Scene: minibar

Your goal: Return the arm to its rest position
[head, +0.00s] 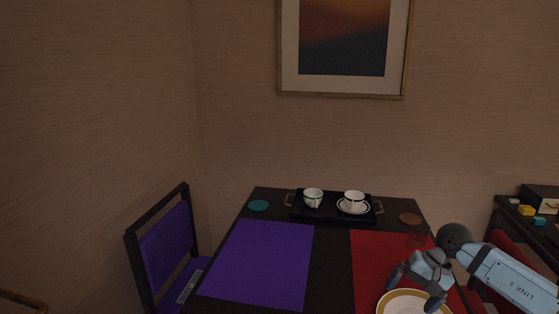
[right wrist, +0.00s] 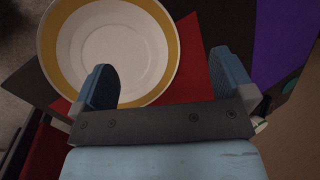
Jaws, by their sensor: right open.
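My right arm comes in from the right in the head view, and its gripper (head: 416,287) is over the red placemat (head: 376,256). The gripper is open and empty, with its fingers above a white plate with a yellow band (head: 391,302). In the right wrist view, the fingers of the right gripper (right wrist: 163,82) are spread apart, with the plate (right wrist: 112,52) lying beyond them and nothing between them. I cannot tell from the views whether a fingertip touches the plate rim. My left gripper does not show.
A black tray (head: 332,216) at the table's back holds a cup (head: 313,197) and a cup on a saucer (head: 354,200). A purple placemat (head: 262,262), teal coaster (head: 259,205) and brown coaster (head: 409,219) lie on the table. A chair (head: 165,245) stands left; a dark sideboard (head: 512,218) stands right.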

